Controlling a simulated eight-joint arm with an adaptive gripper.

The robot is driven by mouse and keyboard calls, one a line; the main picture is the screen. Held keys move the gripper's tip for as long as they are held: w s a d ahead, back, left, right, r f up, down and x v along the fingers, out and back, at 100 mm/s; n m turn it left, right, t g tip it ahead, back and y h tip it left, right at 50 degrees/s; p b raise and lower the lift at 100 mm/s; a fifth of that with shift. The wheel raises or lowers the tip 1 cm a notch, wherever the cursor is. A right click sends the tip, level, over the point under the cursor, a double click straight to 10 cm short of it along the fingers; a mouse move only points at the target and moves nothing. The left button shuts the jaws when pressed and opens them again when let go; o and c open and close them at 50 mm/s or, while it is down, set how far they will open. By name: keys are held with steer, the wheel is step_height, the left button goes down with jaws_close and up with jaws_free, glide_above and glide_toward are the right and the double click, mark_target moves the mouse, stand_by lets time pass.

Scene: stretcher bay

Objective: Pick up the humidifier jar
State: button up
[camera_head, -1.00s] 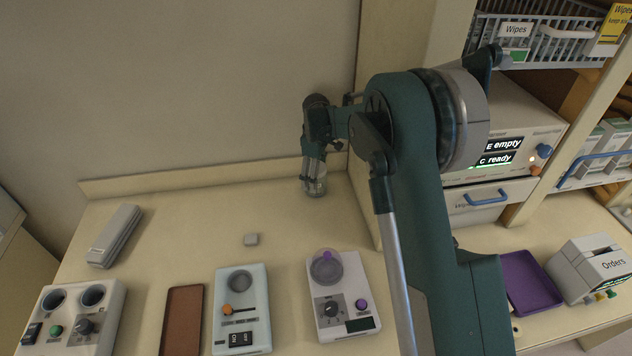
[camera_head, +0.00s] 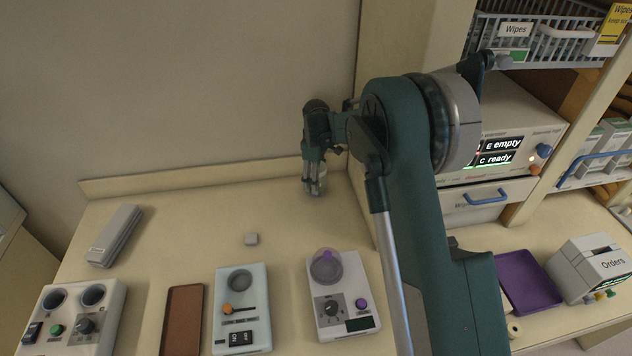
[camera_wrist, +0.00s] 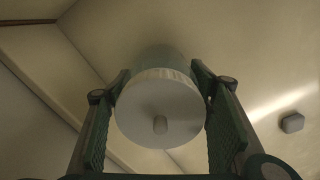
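The humidifier jar (camera_head: 316,187) stands on the counter near the back wall, a small clear jar partly hidden by my fingers. In the wrist view its round white lid (camera_wrist: 160,108) with a small centre knob faces the camera, with the pale greenish body behind it. My gripper (camera_head: 315,178) points down over the jar. In the wrist view my gripper (camera_wrist: 162,88) has its fingers spread, one on each side of the lid, very close to its edges. I see no clear grip on it.
Devices with knobs (camera_head: 343,296), (camera_head: 241,310) and a brown tray (camera_head: 182,320) stand nearer. The wall and a cabinet post are close behind and to the right of the jar.

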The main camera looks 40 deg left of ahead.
steer(key=shift+c, duration=1)
steer(key=shift+r, duration=0.1)
steer(key=shift+r, duration=4.9)
